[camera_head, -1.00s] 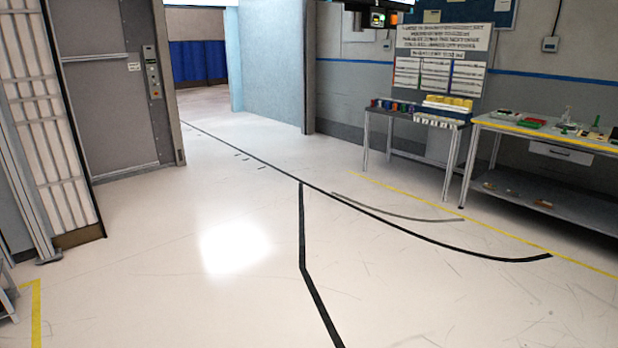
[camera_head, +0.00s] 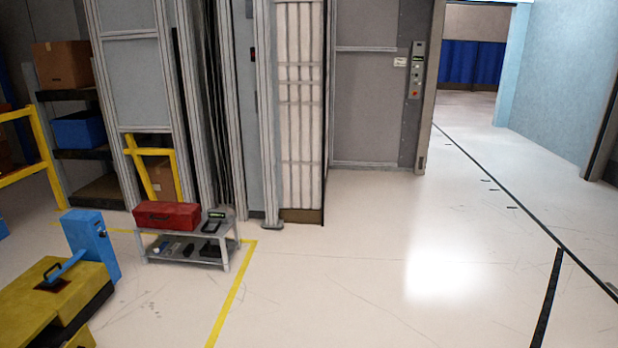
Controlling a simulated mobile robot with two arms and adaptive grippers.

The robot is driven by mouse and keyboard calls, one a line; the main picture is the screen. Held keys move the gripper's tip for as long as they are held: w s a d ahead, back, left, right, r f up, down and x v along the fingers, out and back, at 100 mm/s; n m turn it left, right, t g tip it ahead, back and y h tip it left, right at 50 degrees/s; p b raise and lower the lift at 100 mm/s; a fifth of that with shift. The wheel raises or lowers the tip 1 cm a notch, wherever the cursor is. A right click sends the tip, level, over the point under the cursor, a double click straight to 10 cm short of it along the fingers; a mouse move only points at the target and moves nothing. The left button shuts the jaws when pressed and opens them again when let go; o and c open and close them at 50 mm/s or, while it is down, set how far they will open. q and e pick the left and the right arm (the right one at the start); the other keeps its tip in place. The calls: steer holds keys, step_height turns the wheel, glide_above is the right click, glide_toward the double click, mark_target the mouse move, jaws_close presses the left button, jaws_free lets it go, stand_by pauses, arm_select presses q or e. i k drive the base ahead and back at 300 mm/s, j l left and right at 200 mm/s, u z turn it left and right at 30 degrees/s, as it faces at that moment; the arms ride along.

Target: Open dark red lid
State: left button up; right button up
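A dark red box with a lid (camera_head: 167,213), which looks like a toolbox, sits on the top of a small low grey table (camera_head: 228,248) at the left of the view. Its lid looks shut, but it is too small to tell for sure. Neither of my grippers shows in the view.
A yellow and blue machine (camera_head: 60,290) stands at the front left. Shelves (camera_head: 85,153) with boxes and a yellow rail (camera_head: 40,140) are behind it. Small dark items lie on the table's lower shelf. A yellow floor line (camera_head: 228,305) runs beside the table. The floor in the middle and right (camera_head: 350,260) is clear.

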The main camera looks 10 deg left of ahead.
mark_target(158, 210)
steer(key=i+j+u, duration=0.15)
steer(key=i+u, duration=0.25)
steer(key=i, duration=0.15)
steer(key=i+u, duration=0.4)
steer(key=i, duration=0.15)
steer(key=i+l+u, duration=0.2)
steer(key=i+u, duration=0.25)
steer(key=i, duration=0.15)
